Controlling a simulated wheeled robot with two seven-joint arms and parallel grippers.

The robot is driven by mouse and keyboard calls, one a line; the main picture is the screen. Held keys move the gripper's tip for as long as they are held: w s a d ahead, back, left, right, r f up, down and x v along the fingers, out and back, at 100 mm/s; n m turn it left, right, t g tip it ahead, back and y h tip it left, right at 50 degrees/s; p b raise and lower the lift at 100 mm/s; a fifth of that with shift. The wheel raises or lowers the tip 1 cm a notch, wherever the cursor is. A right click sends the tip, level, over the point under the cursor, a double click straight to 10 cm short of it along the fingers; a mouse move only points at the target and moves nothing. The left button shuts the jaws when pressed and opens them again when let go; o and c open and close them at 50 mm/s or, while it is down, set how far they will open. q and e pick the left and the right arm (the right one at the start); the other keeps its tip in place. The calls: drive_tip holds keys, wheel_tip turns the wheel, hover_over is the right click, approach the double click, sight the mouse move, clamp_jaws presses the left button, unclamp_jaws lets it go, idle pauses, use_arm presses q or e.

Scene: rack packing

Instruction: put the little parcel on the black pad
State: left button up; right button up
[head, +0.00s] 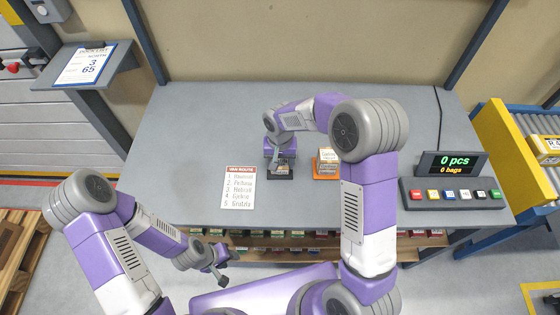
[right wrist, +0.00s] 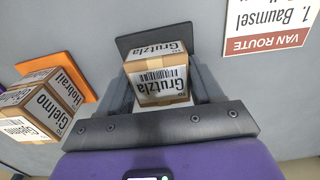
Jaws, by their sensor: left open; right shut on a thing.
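The little parcel (right wrist: 158,78) is a brown box labelled Grutzla. In the right wrist view it sits between the fingers of my right gripper (right wrist: 160,92), which is shut on it. The black pad (right wrist: 135,42) shows just behind and around the parcel; in the head view the pad (head: 287,174) lies on the grey table under my right gripper (head: 280,162). The parcel is over the pad; I cannot tell whether it touches it. My left gripper (head: 218,268) is open and empty, low in front of the table's front edge.
An orange pad (right wrist: 75,78) with boxes labelled Gjelmo (right wrist: 22,122) and Hobrail lies beside the black pad. A van route card (head: 238,187) lies to the left. A button panel (head: 452,194) and display (head: 452,163) stand at the right. The table's left side is clear.

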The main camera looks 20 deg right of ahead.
sight(280, 161)
drive_tip(key=o, duration=1.2)
drive_tip(key=shift+f, duration=0.15)
drive_tip(key=shift+r, duration=0.25)
wheel_tip(280, 161, up, 12)
drive_tip(key=p, duration=0.3)
